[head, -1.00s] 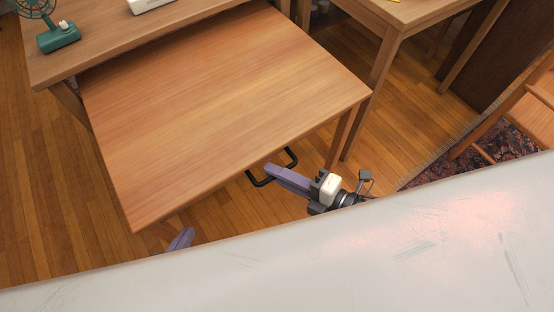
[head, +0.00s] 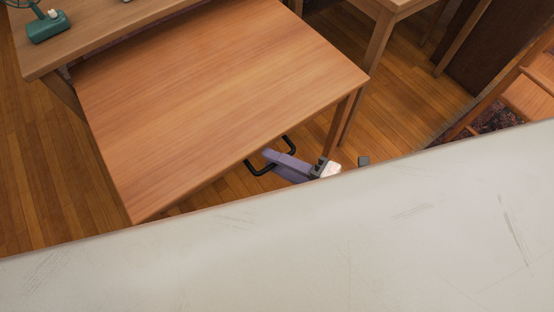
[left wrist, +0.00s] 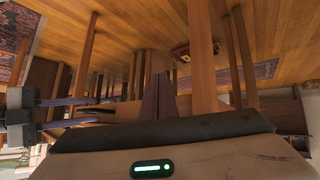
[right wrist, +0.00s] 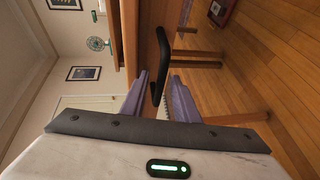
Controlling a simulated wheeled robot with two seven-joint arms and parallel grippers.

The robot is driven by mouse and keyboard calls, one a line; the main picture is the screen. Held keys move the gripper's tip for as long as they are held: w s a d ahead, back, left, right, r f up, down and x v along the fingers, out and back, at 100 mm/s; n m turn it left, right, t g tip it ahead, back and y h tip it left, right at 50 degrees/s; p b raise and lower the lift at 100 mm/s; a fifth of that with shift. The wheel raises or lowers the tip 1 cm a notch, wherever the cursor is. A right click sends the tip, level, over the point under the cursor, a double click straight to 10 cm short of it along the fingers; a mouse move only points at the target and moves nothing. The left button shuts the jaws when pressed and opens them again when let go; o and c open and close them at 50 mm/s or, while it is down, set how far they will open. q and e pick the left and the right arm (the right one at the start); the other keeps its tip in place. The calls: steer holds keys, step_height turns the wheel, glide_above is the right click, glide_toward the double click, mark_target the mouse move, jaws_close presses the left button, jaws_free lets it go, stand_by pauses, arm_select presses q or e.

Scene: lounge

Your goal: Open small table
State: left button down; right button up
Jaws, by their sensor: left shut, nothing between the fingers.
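The small wooden table (head: 220,95) is in the middle of the head view, lower than the larger table, with its far side reaching under that table's edge. A black bar handle (head: 256,169) sticks out from its near side. My right gripper (head: 270,157) is at this handle. In the right wrist view, the fingers of my right gripper (right wrist: 158,92) are apart, with the black handle (right wrist: 162,50) running between them. I cannot tell whether they touch it. My left gripper (left wrist: 158,98) is shut and empty in the left wrist view, and is hidden in the head view.
The larger wooden table (head: 110,32) stands behind, with a teal fan (head: 48,27) on it. Another wooden table (head: 392,8) is at the upper right. A wooden chair (head: 530,95) is on the right. Bare floor (head: 35,170) shows on the left.

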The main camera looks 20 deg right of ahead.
arm_select(q)
steer(key=shift+a+r+p, duration=0.15)
steer(key=shift+r+p, duration=0.1)
steer(key=shift+p, duration=0.6)
arm_select(e)
steer(key=v, duration=1)
steer(key=shift+d+r, duration=0.1)
